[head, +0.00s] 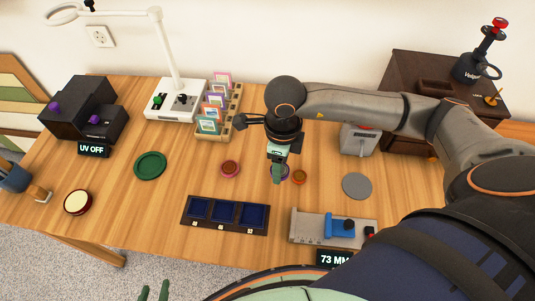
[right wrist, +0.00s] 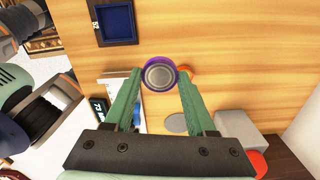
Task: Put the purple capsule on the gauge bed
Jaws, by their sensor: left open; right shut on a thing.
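The purple capsule (head: 286,174) shows in the head view as a purple rim, partly hidden behind my right gripper (head: 277,176). In the right wrist view the capsule (right wrist: 159,74) is round, with a grey face and purple rim, between the green fingertips (right wrist: 158,80). My right gripper is shut on it; how high it is above the table I cannot tell. The gauge bed (head: 306,228) is a light grey plate with a blue slider, at the front right and below the gripper in the head view. My left gripper (head: 153,292) is open and empty at the bottom edge.
A dark tray (head: 224,226) with blue wells lies left of the gauge. A red-brown capsule (head: 230,169) and an orange-brown one (head: 299,177) lie nearby. A grey disc (head: 357,186) and green dish (head: 150,166) are on the table. A "73 MM" display (head: 335,260) stands in front.

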